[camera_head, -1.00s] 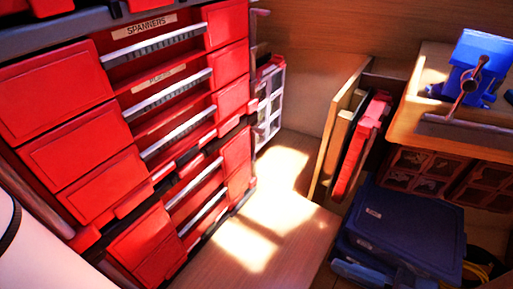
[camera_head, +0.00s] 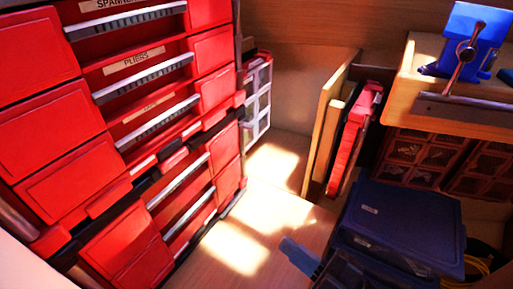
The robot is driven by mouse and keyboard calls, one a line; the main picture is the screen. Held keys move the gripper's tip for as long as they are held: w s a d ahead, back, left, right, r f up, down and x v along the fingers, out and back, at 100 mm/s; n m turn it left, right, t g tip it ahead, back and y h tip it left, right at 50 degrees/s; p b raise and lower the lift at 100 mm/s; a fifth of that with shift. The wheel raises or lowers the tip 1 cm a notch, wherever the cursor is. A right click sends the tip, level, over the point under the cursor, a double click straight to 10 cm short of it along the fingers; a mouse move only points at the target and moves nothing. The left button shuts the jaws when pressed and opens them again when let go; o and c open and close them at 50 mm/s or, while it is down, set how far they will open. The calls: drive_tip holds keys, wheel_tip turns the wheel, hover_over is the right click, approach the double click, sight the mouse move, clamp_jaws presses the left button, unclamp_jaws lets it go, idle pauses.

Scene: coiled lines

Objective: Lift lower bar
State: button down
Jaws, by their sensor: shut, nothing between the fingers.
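A red drawer cabinet (camera_head: 55,125) fills the left of the head view and looks tilted in the picture. Several silver bar handles run across its drawer fronts. The lowest bar (camera_head: 190,220) that I can make out is on the bottom section, with another bar (camera_head: 178,182) just above it. Both lie against their drawer fronts. I cannot tell which bar the task means.
A wooden bench (camera_head: 415,85) carries a blue vise (camera_head: 465,45). Sunlit wooden floor (camera_head: 275,210) lies clear between cabinet and cases.

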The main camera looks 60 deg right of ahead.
drive_tip(key=w+d+f+n+t+h+b, duration=0.2)
drive_tip(key=w+d+f+n+t+b, duration=0.15)
drive_tip(key=w+d+f+n, duration=0.3)
drive_tip(key=n+t+y+b, duration=0.5)
drive_tip(key=n+b, duration=0.7)
drive_tip(key=n, duration=1)
approach(250, 129)
drive_tip(key=v, duration=0.4)
drive_tip(key=shift+w+d+f, duration=0.15)
drive_tip(key=shift+d, duration=0.25)
drive_tip(key=p+x, duration=0.1)
drive_tip(key=x, duration=0.9)
drive_tip(key=shift+w+f, duration=0.1)
drive_tip(key=shift+w, duration=0.05)
